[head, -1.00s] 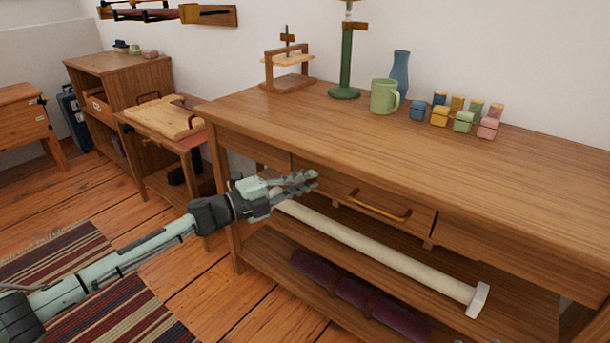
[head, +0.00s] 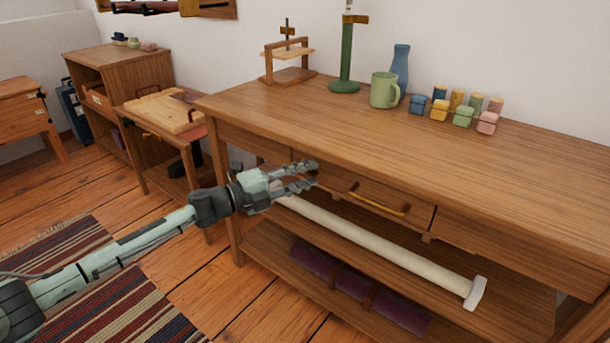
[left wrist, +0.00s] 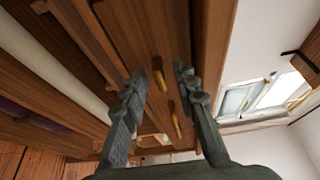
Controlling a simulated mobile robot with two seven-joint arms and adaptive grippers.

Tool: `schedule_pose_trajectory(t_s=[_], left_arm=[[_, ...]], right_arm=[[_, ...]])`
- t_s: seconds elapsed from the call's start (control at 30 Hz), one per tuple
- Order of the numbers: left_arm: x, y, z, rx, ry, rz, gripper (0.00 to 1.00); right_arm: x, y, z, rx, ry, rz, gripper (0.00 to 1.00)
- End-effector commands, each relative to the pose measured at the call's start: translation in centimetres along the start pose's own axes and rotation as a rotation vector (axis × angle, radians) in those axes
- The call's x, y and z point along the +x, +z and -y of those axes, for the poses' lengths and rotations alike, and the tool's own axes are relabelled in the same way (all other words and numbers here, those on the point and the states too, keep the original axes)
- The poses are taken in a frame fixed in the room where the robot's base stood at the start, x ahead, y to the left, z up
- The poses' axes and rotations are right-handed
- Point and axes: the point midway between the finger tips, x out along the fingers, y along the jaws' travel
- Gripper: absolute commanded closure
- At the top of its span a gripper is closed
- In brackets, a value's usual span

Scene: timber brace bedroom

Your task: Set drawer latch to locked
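The wooden drawer (head: 415,213) sits under the top of the long table, with a curved brass-coloured handle (head: 380,205) on its front. My left gripper (head: 310,176) is at the drawer's left end, its two fingers apart with nothing seen between them. In the left wrist view my open left gripper (left wrist: 158,92) faces the drawer front (left wrist: 140,40). Two small brass-coloured pieces, an upper one (left wrist: 158,75) and a lower one (left wrist: 174,120), show between the fingers. I cannot tell which is the latch. In the head view no latch can be made out. My right gripper is not in view.
The table top (head: 300,110) overhangs the drawer. A green mug (head: 384,90) and several small jars stand on top. Open floor (head: 215,270) lies left of the table.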

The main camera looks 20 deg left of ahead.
Motion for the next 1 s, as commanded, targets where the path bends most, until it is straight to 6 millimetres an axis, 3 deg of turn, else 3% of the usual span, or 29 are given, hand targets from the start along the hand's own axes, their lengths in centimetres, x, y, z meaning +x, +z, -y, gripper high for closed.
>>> schedule_pose_trajectory(t_s=[0.37, 0.8, 1.0], left_arm=[[-1.1, 0.0, -0.1, -0.001, 0.001, 0.000, 0.71], [-9.8, -0.1, -0.2, -0.002, 0.004, 0.000, 0.71], [-11.7, -0.1, -0.1, -0.002, 0.001, 0.000, 0.71]], right_arm=[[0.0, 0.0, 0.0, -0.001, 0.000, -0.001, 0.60], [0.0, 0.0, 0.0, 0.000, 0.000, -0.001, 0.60], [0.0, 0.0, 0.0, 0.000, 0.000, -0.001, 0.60]])
